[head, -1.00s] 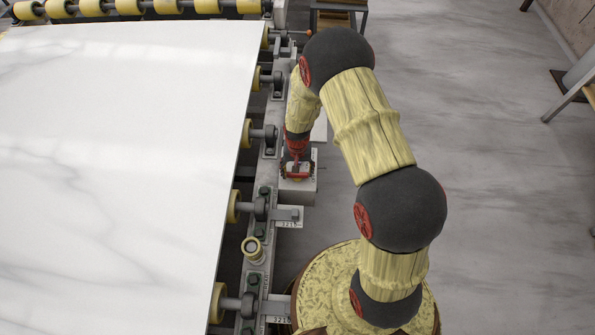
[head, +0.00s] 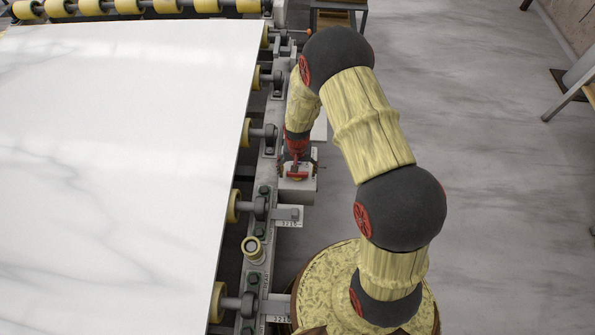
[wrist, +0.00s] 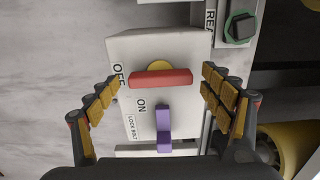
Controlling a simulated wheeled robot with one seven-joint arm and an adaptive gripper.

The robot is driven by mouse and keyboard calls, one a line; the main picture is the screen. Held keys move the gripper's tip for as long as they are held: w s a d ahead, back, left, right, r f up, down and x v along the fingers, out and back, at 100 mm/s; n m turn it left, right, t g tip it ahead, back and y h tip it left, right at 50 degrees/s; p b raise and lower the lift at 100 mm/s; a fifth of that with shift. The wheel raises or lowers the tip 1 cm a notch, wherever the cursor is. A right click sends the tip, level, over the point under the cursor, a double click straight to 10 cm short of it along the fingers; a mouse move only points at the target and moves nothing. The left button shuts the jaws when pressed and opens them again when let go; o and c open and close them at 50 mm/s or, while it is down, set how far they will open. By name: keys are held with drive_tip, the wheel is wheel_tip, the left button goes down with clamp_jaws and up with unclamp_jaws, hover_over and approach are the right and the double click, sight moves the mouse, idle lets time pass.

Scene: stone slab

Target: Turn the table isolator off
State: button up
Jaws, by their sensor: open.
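The table isolator is a pale box (wrist: 180,50) with a red bar handle (wrist: 160,79) over a yellow disc. The handle lies crosswise in the wrist view, its left end near the OFF label (wrist: 118,75). The ON label (wrist: 142,107) is below it. A purple lever (wrist: 163,130) sits lower, beside a LOCK BOLT label. My gripper (wrist: 162,90) is open, one finger on each side of the handle, with visible gaps and no contact seen. In the head view the box (head: 298,190) stands at the table's right edge, partly hidden by my gripper (head: 298,165).
A white veined slab (head: 110,150) lies on the roller table, left of the isolator. Yellow rollers (head: 233,206) and a steel side rail (head: 250,275) border it. A green-ringed bolt (wrist: 241,27) is near the box. Grey floor (head: 490,180) at right is open.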

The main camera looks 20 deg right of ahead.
drive_tip(key=shift+w+r, duration=0.15)
drive_tip(key=shift+r, duration=0.45)
wheel_tip(320, 180, up, 11)
drive_tip(key=shift+f, duration=0.15)
idle(0.4)
